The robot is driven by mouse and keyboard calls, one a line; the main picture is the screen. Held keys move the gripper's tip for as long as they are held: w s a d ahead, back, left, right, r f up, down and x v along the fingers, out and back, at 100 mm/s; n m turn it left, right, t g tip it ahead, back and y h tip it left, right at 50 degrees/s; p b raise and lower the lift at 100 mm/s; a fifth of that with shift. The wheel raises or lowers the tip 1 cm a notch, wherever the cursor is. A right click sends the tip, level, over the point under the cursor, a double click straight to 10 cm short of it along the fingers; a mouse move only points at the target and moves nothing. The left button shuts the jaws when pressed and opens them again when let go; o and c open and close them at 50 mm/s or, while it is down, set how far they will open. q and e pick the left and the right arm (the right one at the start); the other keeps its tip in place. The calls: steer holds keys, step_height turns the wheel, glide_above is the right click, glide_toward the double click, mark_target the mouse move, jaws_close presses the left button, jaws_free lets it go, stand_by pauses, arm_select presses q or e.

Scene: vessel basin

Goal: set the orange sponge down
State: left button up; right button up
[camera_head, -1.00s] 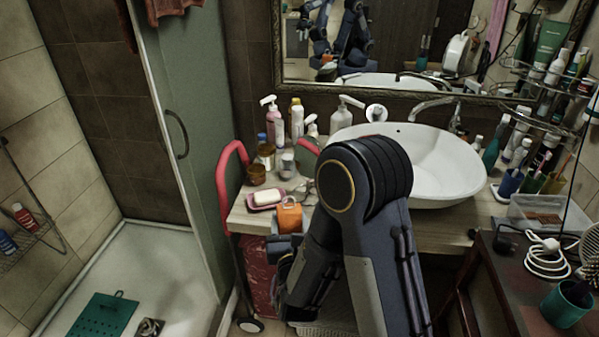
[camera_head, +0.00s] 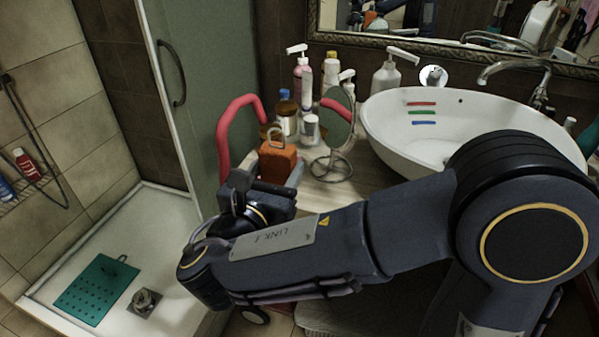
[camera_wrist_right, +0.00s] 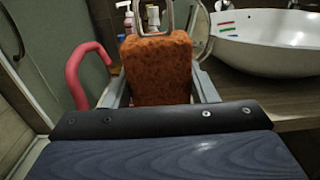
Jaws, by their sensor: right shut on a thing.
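The orange sponge (camera_head: 277,160) is a block with a loop on top, at the left end of the counter in the head view. My right gripper (camera_head: 282,172) is shut on it, and my arm reaches to it from the right. In the right wrist view the sponge (camera_wrist_right: 158,68) stands upright between the two grey fingers of the right gripper (camera_wrist_right: 158,95). Its underside is hidden, so I cannot tell whether it touches the counter. My left gripper is not in view.
The counter (camera_head: 335,190) holds a round mirror (camera_head: 338,112) and several bottles behind the sponge. The white basin (camera_head: 470,130) stands to the right. A red rail (camera_head: 224,135) rises at the left. A shower tray (camera_head: 165,220) lies below left.

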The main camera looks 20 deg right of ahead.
steer(key=w+d+f, duration=0.1)
steer(key=w+f, duration=0.1)
steer(key=w+d+f+b, duration=0.1)
steer(key=w+d+f, duration=0.1)
steer(key=w+f, duration=0.1)
steer(key=w+d+f, duration=0.1)
steer(key=w+f, duration=0.1)
steer(key=w, duration=0.1)
steer(key=shift+w+d+f+b, duration=0.1)
steer(key=shift+d+f+b, duration=0.25)
steer(key=shift+d, duration=0.05)
steer(key=shift+w+d+f+b, duration=0.1)
steer(key=shift+f+b, duration=0.1)
steer(key=shift+f, duration=0.7)
steer(key=shift+w+f+b, duration=0.1)
steer(key=shift+f+b, duration=0.05)
steer(key=shift+f, duration=0.7)
steer(key=shift+f, duration=0.3)
steer(key=o, duration=1)
steer(key=shift+r, duration=0.1)
steer(key=shift+c, duration=0.2)
